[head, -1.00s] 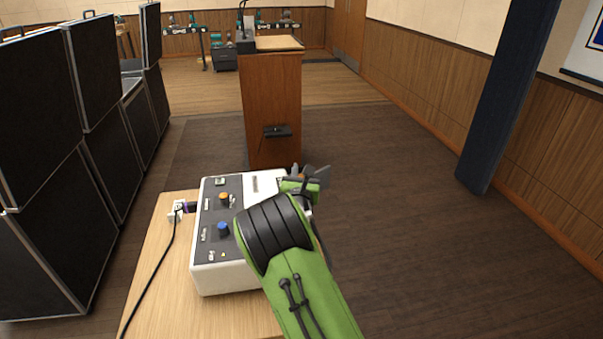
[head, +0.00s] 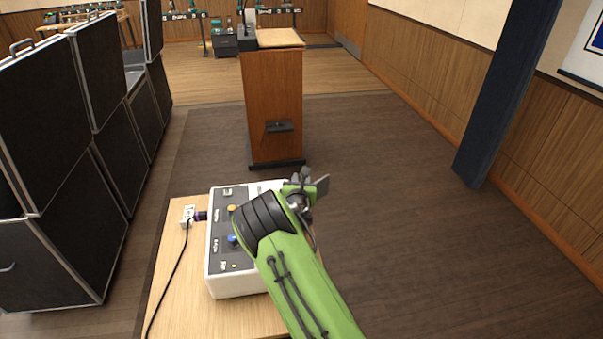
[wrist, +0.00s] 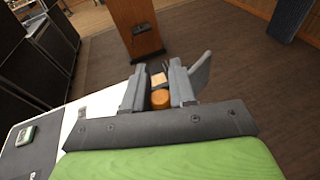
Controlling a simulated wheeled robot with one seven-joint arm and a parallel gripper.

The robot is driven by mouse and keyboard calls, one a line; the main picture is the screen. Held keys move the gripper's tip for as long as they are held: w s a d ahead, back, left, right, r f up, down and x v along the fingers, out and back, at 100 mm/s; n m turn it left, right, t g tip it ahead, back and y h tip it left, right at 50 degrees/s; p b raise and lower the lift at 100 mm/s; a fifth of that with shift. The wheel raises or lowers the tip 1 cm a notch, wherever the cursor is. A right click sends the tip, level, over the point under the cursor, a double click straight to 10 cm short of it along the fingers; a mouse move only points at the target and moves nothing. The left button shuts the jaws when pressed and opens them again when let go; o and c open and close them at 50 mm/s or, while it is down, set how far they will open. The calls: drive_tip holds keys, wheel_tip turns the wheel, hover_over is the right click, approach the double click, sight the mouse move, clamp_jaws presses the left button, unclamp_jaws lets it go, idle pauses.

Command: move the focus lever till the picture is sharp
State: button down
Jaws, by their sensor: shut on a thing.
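The control box (head: 235,285) is white with a dark panel and stands on a wooden table. In the wrist view its white top (wrist: 75,112) shows at the left. My gripper (head: 304,187) is at the box's far right corner, its fingers pointing away. In the wrist view my gripper (wrist: 159,88) has an orange round knob (wrist: 160,98) between its fingers, which I take for the focus lever's. A small pale block (wrist: 158,78) shows just beyond it. The lever's shaft and slot are hidden. The sharpness of any picture cannot be told.
A cable runs from a white plug block (head: 188,215). Black cases (head: 50,150) stand left, a wooden lectern (head: 273,110) beyond. The floor right is clear.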

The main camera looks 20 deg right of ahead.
drive_tip(key=shift+r, duration=0.1)
drive_tip(key=c, duration=1)
unclamp_jaws()
drive_tip(key=b+v, duration=0.1)
drive_tip(key=v, duration=1.4)
drive_tip(key=shift+s+a+b, duration=0.15)
drive_tip(key=shift+s+b, duration=0.15)
drive_tip(key=shift+s, duration=0.05)
